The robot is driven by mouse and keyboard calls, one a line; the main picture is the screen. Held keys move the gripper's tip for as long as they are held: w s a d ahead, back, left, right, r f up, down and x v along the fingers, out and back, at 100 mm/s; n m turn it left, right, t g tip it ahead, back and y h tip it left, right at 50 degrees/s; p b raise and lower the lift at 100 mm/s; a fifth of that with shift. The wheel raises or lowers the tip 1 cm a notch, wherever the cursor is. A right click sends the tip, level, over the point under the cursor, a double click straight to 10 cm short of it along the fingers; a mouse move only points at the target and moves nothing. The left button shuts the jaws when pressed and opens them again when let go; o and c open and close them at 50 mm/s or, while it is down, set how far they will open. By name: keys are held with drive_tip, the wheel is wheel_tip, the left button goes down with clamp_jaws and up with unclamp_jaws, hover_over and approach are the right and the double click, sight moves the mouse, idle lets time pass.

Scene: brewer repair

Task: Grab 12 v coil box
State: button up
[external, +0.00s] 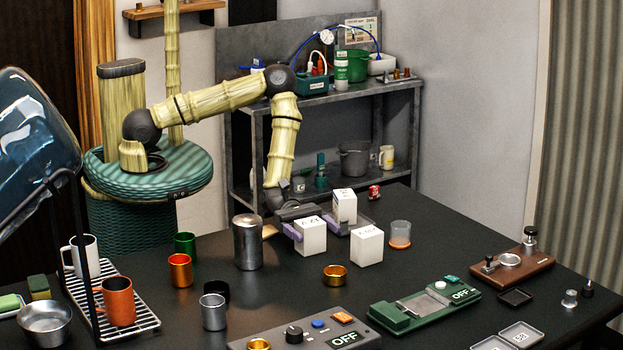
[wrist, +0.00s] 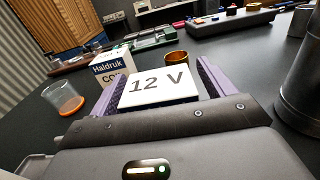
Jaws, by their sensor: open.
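The 12 V coil box (external: 312,238) is a white box standing upright on the dark table. In the wrist view its top (wrist: 158,86) reads "12 V". My gripper (external: 313,228) is low at the box, with its purple fingers on either side of it. It is open in the wrist view (wrist: 157,88); I cannot tell whether either finger touches the box. A second white box (external: 367,246) stands to the right and shows "Haldruk" lettering in the wrist view (wrist: 112,68). A third white box (external: 345,206) stands behind, close to my gripper.
A steel canister (external: 248,243) stands close left of my gripper. A brass ring-like cup (external: 335,275) is in front, and a clear cup with an orange base (external: 400,235) is right. A green OFF device (external: 425,303) and a grey control panel (external: 305,332) lie nearer the front.

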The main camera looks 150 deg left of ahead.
idle(0.5)
drive_tip(key=c, duration=1.2)
drive_tip(key=shift+r, duration=0.1)
wheel_tip(320, 180, up, 10)
drive_tip(key=shift+f+b, duration=0.1)
drive_tip(key=shift+b, duration=0.55)
